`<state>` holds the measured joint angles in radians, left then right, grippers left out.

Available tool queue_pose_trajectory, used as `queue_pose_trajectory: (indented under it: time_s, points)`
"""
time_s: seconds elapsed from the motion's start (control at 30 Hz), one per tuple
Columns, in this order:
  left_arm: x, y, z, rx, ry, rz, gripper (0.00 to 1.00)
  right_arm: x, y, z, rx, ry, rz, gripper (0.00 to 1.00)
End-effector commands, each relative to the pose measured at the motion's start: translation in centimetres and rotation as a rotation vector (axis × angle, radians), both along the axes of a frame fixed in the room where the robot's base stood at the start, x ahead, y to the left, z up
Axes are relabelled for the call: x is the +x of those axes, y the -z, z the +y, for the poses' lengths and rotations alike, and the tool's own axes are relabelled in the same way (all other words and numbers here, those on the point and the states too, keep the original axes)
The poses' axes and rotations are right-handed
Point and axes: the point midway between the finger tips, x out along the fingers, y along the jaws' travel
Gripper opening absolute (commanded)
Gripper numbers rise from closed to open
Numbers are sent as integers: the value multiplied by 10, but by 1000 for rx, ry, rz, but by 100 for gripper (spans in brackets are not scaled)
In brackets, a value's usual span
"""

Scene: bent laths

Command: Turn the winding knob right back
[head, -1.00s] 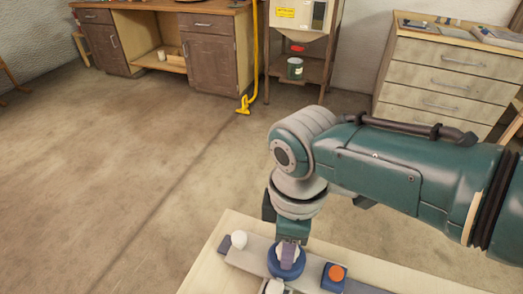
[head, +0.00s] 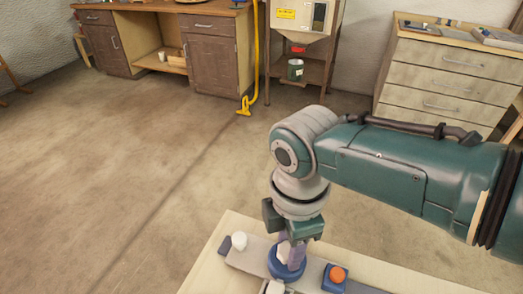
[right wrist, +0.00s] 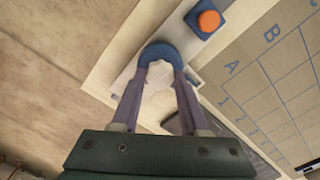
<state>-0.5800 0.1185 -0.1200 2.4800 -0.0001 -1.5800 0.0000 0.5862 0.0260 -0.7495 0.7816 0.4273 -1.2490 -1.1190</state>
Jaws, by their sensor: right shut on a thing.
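The winding knob is a pale, lobed knob (right wrist: 159,74) on a round blue base (head: 286,272). It stands on the grey strip along the bench in the head view. My right gripper (head: 290,257) points straight down over it, its purple fingers on either side of the knob. In the right wrist view the fingertips (right wrist: 160,80) are closed against the knob's sides. The fingers partly hide the knob in the head view. My left gripper is in neither current view.
An orange button on a blue box (head: 336,276) sits right of the knob, close to the fingers. A white round knob (head: 239,241) stands to the left. A board with a lettered grid (right wrist: 270,75) lies beside it. The floor beyond is clear.

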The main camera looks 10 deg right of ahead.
Motion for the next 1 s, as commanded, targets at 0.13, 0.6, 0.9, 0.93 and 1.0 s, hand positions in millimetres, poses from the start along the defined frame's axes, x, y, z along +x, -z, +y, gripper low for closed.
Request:
queue_pose_trajectory:
  time_s: [0.13,0.6,0.9,0.93,1.0]
  points:
    - [0,0,1,4,3,-1,50,0,0,0,0,0,-1,0]
    - [0,0,2,6,4,0,50,0,0,0,0,1,0,74]
    - [0,-9,1,2,1,0,50,1,-14,0,0,0,-2,74]
    - [0,-12,0,1,1,0,50,1,-19,0,1,0,-2,74]
    - [0,-21,0,-1,-1,0,50,1,-34,0,1,0,-4,74]
